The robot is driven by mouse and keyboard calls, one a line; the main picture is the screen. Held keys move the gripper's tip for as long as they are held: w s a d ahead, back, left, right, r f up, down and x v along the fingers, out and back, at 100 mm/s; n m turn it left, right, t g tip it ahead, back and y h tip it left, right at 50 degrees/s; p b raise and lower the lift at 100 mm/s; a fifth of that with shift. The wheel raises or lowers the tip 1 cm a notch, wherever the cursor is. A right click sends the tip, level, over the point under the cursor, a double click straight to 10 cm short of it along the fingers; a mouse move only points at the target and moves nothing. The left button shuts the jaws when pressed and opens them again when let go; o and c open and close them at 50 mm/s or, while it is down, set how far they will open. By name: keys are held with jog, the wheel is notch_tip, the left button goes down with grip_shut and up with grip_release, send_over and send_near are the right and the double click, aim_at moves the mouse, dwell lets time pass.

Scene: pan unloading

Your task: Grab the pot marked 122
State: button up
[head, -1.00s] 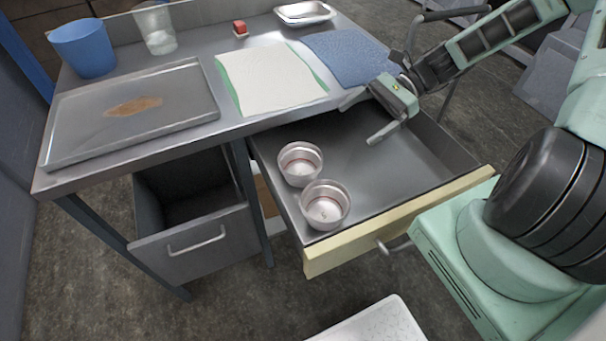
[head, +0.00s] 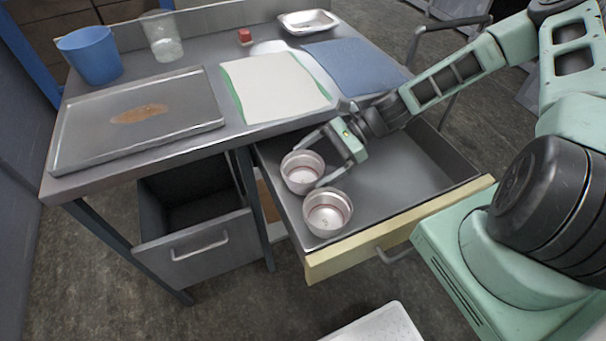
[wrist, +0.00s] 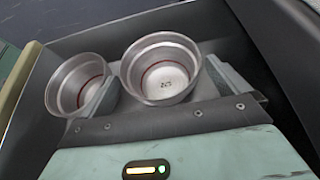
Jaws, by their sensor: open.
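Two round metal pots stand in the open drawer (head: 400,185). The far pot (head: 303,180) also shows in the wrist view (wrist: 160,68), with a small dark mark on its inner bottom that I cannot read for sure. The near pot (head: 327,216) shows at left in the wrist view (wrist: 80,85); no mark is readable in it. My gripper (head: 312,166) is open, with its fingers on either side of the far pot. One finger lies between the two pots. It also shows in the wrist view (wrist: 162,88). I cannot tell whether the fingers touch the pot.
The worktop above holds a grey tray (head: 85,150), a blue cup (head: 91,55), a clear cup (head: 163,40), a white cloth (head: 270,88), a blue cloth (head: 355,68) and a metal dish (head: 308,21). The drawer's right part is empty. A lower drawer (head: 200,245) stands open.

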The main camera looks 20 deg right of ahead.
aim_at(303, 170)
jog(key=shift+x, duration=1.8)
jog(key=c, duration=0.8)
